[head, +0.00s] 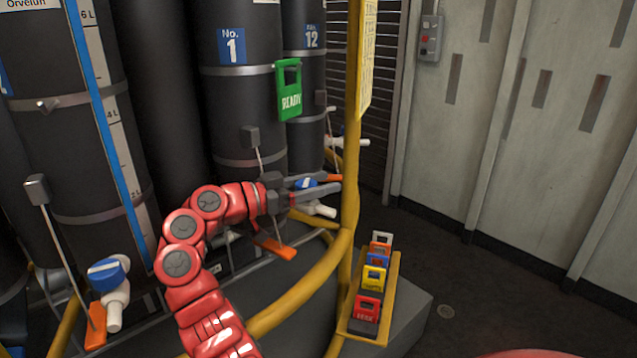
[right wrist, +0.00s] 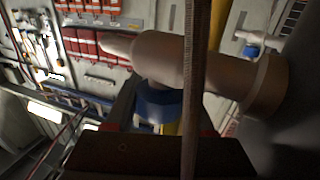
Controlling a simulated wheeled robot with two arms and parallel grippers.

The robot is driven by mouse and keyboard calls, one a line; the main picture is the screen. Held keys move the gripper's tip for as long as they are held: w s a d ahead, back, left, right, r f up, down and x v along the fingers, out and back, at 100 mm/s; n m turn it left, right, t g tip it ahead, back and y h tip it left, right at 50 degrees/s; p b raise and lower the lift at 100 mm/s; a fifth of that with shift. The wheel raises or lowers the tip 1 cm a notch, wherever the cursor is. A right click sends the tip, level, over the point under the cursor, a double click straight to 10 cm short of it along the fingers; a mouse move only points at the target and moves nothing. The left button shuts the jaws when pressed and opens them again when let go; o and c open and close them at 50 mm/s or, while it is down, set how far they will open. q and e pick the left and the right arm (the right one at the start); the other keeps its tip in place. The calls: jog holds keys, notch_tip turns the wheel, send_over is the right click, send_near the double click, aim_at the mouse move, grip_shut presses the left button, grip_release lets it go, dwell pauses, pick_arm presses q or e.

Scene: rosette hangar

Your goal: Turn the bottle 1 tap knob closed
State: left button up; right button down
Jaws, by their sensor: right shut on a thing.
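In the right wrist view the blue knob (right wrist: 157,106) sits between the fingers, under the pale tap body (right wrist: 190,65). A cord (right wrist: 195,60) crosses in front and hides part of it. My left gripper is not in view.
A yellow post and curved rail (head: 300,290) stand close to my right arm. An orange handle (head: 275,247) hangs below bottle 1. At left is another bottle with a blue-knobbed tap (head: 108,272). A yellow rack (head: 392,290) holds several coloured tags. Floor at right is clear.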

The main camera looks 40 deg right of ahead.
jog(key=shift+s+m+g, duration=0.1)
jog(key=shift+m+g, duration=0.3)
jog(key=shift+g, duration=0.2)
jog(key=c, duration=0.5)
grip_release()
jog(key=shift+c, duration=0.2)
jog(key=shift+n+t, duration=0.3)
jog(key=shift+t, duration=0.3)
